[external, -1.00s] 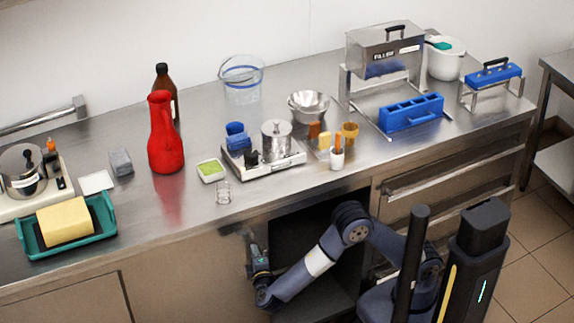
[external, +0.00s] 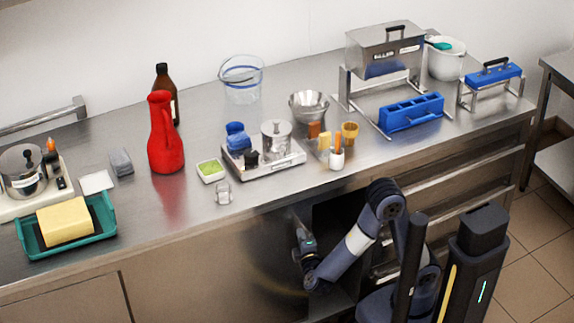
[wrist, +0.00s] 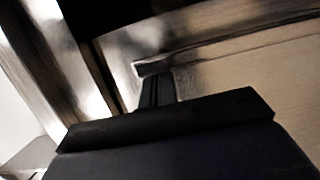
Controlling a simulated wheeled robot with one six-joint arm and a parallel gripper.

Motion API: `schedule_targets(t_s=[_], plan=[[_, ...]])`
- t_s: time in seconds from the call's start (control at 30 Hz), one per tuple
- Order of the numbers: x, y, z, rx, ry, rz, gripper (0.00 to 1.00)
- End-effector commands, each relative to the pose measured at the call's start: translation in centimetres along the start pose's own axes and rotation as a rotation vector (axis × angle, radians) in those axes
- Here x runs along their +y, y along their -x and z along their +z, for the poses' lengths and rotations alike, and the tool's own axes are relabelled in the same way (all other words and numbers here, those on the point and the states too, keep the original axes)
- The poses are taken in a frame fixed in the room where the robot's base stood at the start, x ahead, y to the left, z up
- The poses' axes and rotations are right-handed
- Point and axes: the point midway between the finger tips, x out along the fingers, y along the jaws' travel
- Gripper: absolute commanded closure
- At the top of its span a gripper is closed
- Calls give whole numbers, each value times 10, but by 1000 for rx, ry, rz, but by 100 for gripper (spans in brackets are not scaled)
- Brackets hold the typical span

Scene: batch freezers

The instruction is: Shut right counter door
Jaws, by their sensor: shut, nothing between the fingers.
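The right counter door (external: 272,262) is a brushed metal panel in the counter front, left of a dark cabinet opening (external: 330,225). The opening shows between the panel and the drawers, so the door stands partly open. My gripper (external: 300,236) is at the panel's right edge, with the forearm reaching in from the right. In the wrist view my gripper (wrist: 156,92) is shut and empty, its tips close to a metal edge beside a light panel (wrist: 250,75). Whether they touch it I cannot tell.
Drawers (external: 440,215) stand right of the opening, behind my arm. The worktop (external: 280,215) above holds a red jug (external: 164,140), a scale with a pot (external: 276,140), a small glass (external: 223,193) and a blue mould (external: 411,111). Floor shows at far right.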

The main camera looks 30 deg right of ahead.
Motion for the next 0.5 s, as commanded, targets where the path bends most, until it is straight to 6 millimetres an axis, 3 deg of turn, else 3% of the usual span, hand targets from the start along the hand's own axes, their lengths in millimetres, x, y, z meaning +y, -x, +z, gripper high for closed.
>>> schedule_targets(t_s=[0.03,0.2,0.5], plan=[[-2,-5,19,-3,-1,0,100],[-2,-19,75,-4,-2,0,100],[-1,-38,151,-5,-2,1,100]])
